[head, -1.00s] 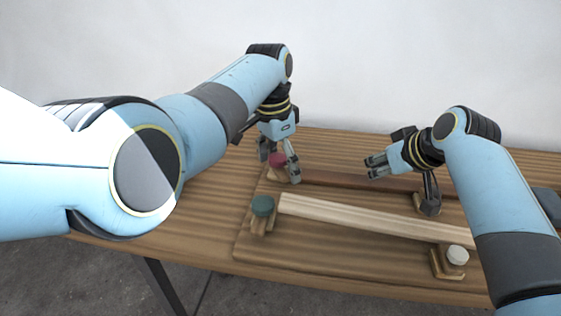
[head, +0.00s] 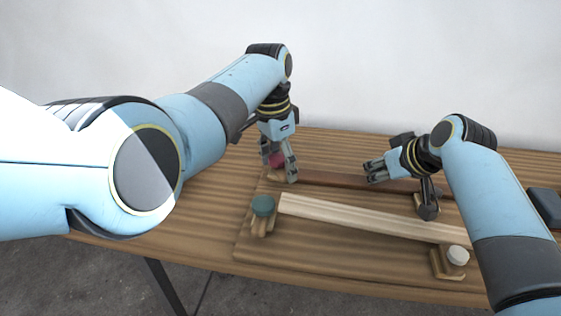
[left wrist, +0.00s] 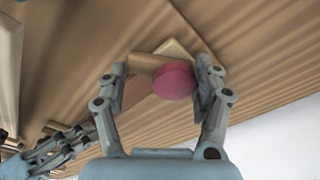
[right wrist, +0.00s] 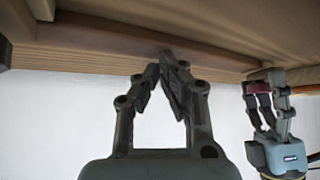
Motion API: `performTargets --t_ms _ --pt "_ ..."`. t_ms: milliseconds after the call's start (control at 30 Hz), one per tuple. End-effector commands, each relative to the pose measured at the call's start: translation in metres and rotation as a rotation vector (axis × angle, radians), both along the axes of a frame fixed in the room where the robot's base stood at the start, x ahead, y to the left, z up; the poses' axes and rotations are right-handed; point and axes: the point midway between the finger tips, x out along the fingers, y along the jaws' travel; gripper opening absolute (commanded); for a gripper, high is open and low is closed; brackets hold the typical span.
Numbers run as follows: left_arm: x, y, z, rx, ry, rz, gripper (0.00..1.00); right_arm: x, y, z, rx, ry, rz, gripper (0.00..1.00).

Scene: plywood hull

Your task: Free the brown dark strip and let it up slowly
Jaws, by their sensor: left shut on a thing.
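The brown dark strip (head: 345,180) lies along the back of the board in the head view; in the right wrist view it runs along the top (right wrist: 130,30). A pink-red round knob (left wrist: 174,81) on a wooden block sits by its left end. My left gripper (head: 279,170) points down there, its fingers shut on the knob from both sides; the right wrist view also shows this. My right gripper (right wrist: 162,66) points left beside the strip, fingertips together and empty.
A pale strip (head: 360,217) lies in front, with a green knob (head: 263,205) at its left end and a white knob (head: 457,255) at its right. A dark object (head: 545,206) is at the far right. The table's left part is clear.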

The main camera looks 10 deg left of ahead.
Motion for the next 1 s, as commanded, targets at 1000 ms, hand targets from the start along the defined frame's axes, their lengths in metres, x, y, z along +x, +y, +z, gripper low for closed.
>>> performTargets --t_ms 1000 --pt "-0.0030 0.0063 -0.0005 -0.001 0.003 -0.495 0.35 -0.0024 -0.0012 -0.0044 -0.004 0.009 0.001 0.00"
